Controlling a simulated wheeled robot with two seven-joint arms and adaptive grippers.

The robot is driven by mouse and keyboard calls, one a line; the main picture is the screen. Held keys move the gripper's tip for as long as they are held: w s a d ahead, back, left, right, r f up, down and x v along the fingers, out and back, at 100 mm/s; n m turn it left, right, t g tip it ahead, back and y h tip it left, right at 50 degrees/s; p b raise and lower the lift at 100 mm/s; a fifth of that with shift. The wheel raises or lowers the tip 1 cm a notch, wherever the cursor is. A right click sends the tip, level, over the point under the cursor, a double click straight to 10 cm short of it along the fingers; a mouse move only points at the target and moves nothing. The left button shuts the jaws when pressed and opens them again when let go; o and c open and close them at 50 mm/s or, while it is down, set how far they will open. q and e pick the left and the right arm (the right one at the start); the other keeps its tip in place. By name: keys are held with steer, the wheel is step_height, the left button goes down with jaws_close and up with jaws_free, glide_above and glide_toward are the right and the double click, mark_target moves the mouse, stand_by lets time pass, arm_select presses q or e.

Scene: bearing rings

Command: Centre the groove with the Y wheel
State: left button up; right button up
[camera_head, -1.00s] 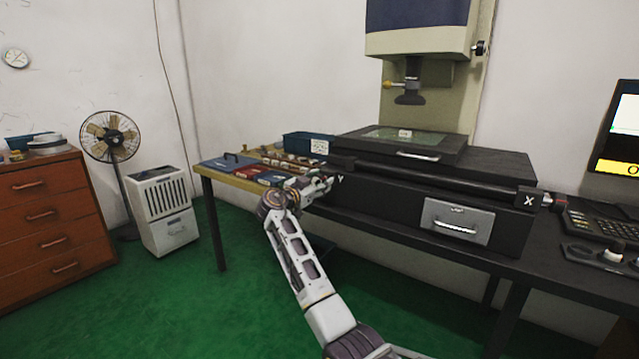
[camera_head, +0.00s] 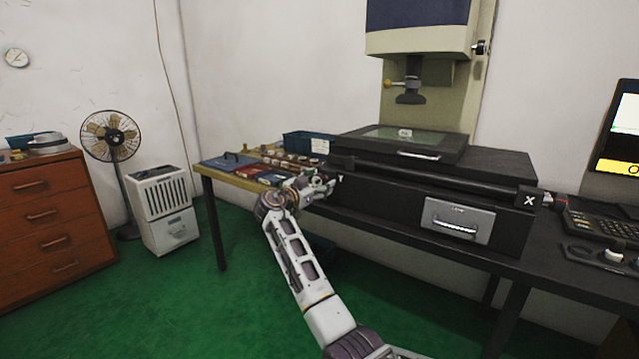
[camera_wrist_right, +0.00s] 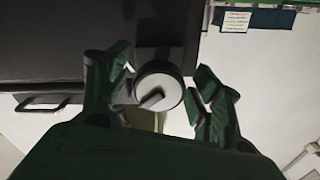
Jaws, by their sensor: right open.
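The Y wheel (camera_wrist_right: 158,88) is a round knob with a pale face and a dark pointer bar, seen in the right wrist view. It sits between the two fingers of my right gripper (camera_wrist_right: 160,90), which is open around it, with gaps showing on both sides. In the head view my right gripper (camera_head: 318,184) is at the left end of the black stage, beside the white Y mark, and hides the wheel. A small pale piece (camera_head: 405,133) lies on the stage glass (camera_head: 385,136) under the lens (camera_head: 410,97). The groove is too small to make out. My left gripper is not in view.
The X wheel (camera_head: 547,199) is at the stage's right end. A monitor (camera_head: 618,130), cut off by the frame, stands right of it. A blue bin (camera_head: 300,142) and several small parts lie on the bench behind my right gripper. Green floor is clear in front.

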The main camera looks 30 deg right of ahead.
steer(key=v, duration=1.1)
steer(key=shift+a, duration=0.2)
steer(key=shift+s+f, duration=0.1)
steer(key=shift+f, duration=0.05)
